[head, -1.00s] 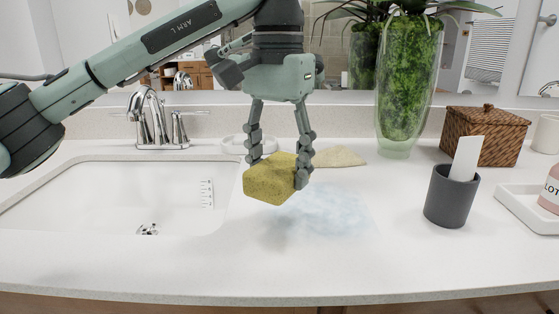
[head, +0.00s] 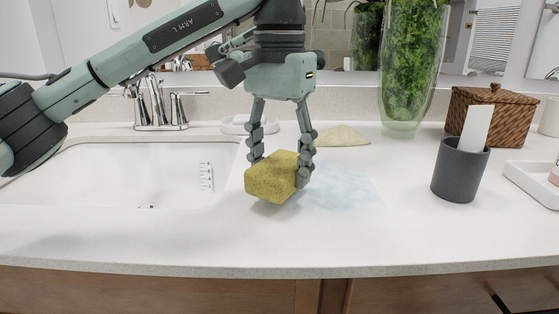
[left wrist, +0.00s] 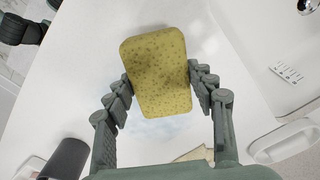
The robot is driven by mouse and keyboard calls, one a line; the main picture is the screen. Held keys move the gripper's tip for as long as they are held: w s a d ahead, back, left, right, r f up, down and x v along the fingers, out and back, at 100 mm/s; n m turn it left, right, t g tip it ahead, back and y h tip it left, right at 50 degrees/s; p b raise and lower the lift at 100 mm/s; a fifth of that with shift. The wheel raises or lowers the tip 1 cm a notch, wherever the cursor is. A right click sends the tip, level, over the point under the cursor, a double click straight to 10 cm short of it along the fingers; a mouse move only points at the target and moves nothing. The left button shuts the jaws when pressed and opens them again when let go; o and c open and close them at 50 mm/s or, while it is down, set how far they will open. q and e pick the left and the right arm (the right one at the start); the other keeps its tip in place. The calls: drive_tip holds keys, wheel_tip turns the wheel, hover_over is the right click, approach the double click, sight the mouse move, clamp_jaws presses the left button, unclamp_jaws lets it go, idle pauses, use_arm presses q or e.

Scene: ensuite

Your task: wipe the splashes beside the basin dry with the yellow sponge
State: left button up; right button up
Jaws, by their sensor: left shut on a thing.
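My left gripper (head: 282,165) is shut on the yellow sponge (head: 270,178), with a finger on each side of it. The sponge is tilted and held low at the counter, right of the basin (head: 120,175); I cannot tell whether it touches the surface. The splashes (head: 340,190) are a pale bluish wet patch just right of and partly behind the sponge. In the left wrist view the sponge (left wrist: 158,70) sits between the fingertips, and part of the wet patch (left wrist: 150,128) shows below it.
A dark grey cup (head: 458,172) with a white item stands right of the patch. Behind are a folded beige cloth (head: 342,137), a soap dish (head: 236,125), a green vase (head: 408,80) and a wicker box (head: 490,112). The front counter (head: 300,240) is clear.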

use_arm(q)
drive_tip(key=shift+f+b, duration=0.55)
drive_tip(key=shift+f, duration=0.5)
idle(0.6)
